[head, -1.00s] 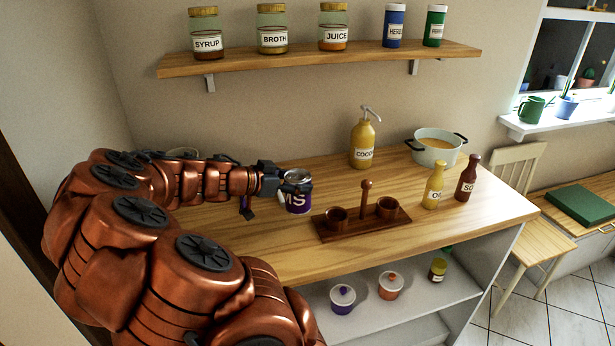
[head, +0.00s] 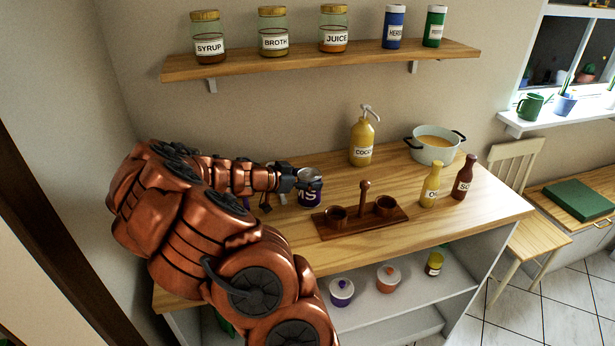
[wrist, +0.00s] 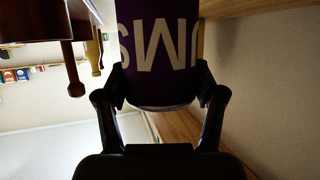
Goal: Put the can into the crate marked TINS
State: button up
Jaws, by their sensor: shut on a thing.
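The can is purple with white lettering and a silver top. In the head view the can (head: 312,194) is at the left part of the wooden counter, left of the cup stand. My gripper (head: 300,182) is shut on its side; the fingers and arm hide part of it. In the wrist view the can (wrist: 158,45) stands upside down in the picture, between the two fingers of my gripper (wrist: 160,85). I cannot tell whether its base touches the counter. No crate marked TINS shows in either view.
A brown cup stand (head: 362,217) is close right of the can. A COCO pump bottle (head: 361,140), a pot (head: 434,150) and two bottles (head: 430,185) stand farther right. A wall shelf (head: 320,60) holds jars. Lidded pots (head: 342,291) sit below the counter.

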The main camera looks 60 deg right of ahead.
jog(key=shift+f+b, duration=0.25)
jog(key=shift+b, duration=0.1)
jog(key=o, duration=1.1)
jog(key=shift+r, duration=0.1)
jog(key=shift+r, duration=0.1)
jog(key=shift+b+v, duration=1.9)
jog(key=shift+v, duration=4.2)
